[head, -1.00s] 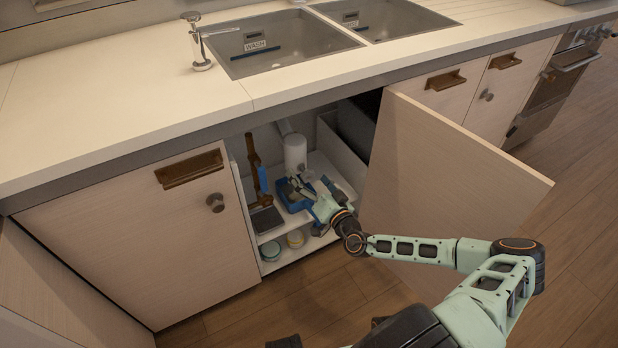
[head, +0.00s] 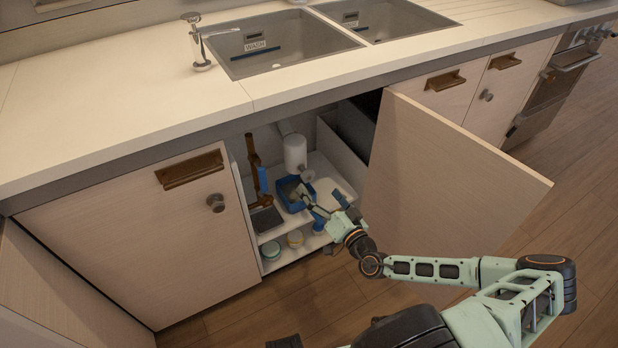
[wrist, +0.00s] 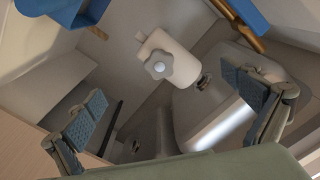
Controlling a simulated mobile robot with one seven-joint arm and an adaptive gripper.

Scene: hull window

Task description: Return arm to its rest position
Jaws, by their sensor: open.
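My gripper (head: 325,206) is at the front opening of the under-sink cabinet, in front of the blue bin (head: 291,194) on the upper shelf. My pale green arm reaches to it from the lower right, passing below the open cabinet door (head: 450,180). In the wrist view my gripper (wrist: 167,98) has its two fingers wide apart with nothing between them. Beyond them is a white cylinder (wrist: 172,62) with a grey knob. A blue thing (wrist: 62,12) is at the upper left there. The bin's contents are partly hidden by my gripper.
The countertop (head: 110,115) overhangs the cabinet. A brown upright piece (head: 254,165) stands at the opening's left, and round tins (head: 271,250) sit on the lower shelf. The floor (head: 330,290) in front is largely clear.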

